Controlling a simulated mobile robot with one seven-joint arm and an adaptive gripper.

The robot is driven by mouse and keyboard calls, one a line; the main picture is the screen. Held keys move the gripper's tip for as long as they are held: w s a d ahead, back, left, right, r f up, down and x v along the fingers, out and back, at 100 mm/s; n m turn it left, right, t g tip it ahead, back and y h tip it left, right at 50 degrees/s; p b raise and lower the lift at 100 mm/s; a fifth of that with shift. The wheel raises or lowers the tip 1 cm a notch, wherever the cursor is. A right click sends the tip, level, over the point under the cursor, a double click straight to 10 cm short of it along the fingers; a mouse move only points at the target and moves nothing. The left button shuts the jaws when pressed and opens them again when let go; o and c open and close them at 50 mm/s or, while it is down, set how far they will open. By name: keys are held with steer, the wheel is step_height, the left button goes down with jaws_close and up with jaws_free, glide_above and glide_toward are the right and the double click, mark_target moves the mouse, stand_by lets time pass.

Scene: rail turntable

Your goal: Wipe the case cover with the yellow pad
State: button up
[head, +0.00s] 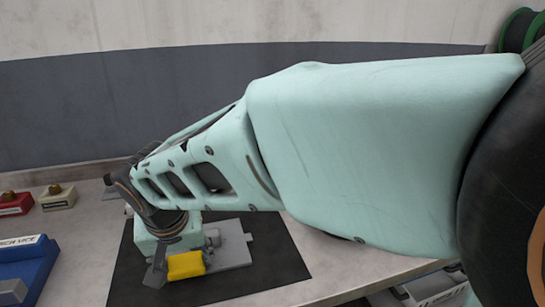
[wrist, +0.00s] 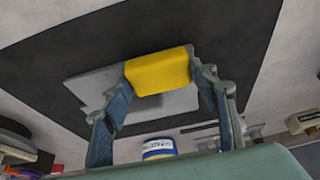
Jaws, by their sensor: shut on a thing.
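My gripper (head: 181,259) is shut on the yellow pad (head: 187,266), low over the front left of the grey case cover (head: 234,250). In the wrist view, the yellow pad (wrist: 158,72) sits between the two fingers, and part of the grey case cover (wrist: 92,88) shows behind it. The cover lies flat on a black mat (head: 270,275). My wrist and the pad hide part of the cover. I cannot tell whether the pad touches it.
A blue bin or vice (head: 30,270) with a white label stands at the left. A red box (head: 15,204) and a cream box (head: 58,197) stand behind it. A dark grey wall panel (head: 100,105) runs along the back. The mat's right side is bare.

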mark_target(212, 268)
steer(key=shift+d+f, duration=0.1)
steer(key=shift+d, duration=0.65)
steer(key=shift+w+d, duration=0.2)
steer(key=shift+d, duration=0.65)
steer(key=shift+w+d, duration=0.2)
steer(key=shift+d, duration=0.6)
steer(key=shift+w+d+r+p, duration=0.15)
steer(key=shift+w+d+p, duration=0.15)
steer(key=shift+d, duration=0.4)
steer(key=shift+w+d+r+p, duration=0.15)
steer(key=shift+d+p, duration=0.2)
steer(key=shift+d, duration=0.35)
